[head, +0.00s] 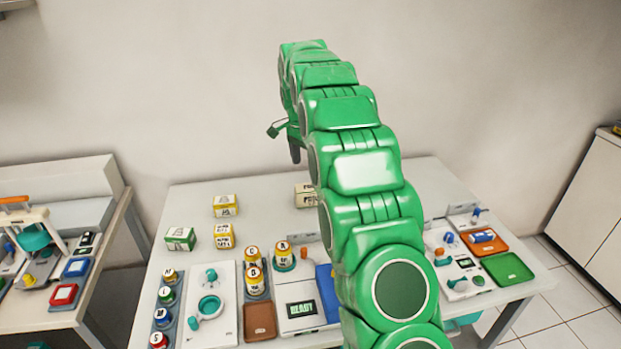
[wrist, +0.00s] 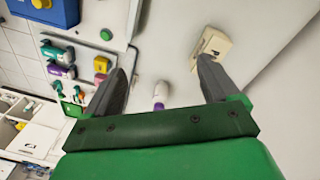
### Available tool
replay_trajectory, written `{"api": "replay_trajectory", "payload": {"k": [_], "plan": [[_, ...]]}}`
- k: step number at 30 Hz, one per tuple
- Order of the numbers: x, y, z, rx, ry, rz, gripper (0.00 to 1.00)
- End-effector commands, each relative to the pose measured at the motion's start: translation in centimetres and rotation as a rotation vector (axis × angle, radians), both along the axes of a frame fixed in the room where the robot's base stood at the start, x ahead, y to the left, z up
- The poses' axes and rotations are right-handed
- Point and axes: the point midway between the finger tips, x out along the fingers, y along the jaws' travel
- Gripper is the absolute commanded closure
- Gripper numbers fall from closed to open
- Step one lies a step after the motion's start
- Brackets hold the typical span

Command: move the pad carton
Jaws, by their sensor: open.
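Several small cartons stand at the back of the table in the head view. They are a green and white carton (head: 180,238), a yellow and white carton (head: 225,205), another yellow one (head: 223,236), and a beige carton (head: 305,195) partly hidden behind my arm. Their labels are too small to read, so I cannot tell which is the pad carton. My gripper (head: 284,141) hangs above the back of the table. In the wrist view my gripper (wrist: 162,68) is open, with nothing between its fingers. A cream carton (wrist: 212,47) with dark lettering shows by the right fingertip; contact is unclear.
The white table (head: 190,210) carries several colour-capped jars (head: 255,275), a brown tray (head: 260,321), an orange tray (head: 486,243) and a green tray (head: 507,268). A side bench (head: 60,312) stands at left. My arm hides the table's middle. A wall is behind.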

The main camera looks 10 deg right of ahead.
Motion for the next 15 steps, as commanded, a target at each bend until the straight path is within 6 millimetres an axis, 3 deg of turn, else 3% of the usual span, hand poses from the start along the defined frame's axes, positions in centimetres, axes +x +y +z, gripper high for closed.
{"api": "replay_trajectory", "payload": {"k": [15], "plan": [[6.1, -1.1, -5.0, 0.026, -0.028, -0.177, 0.12]]}}
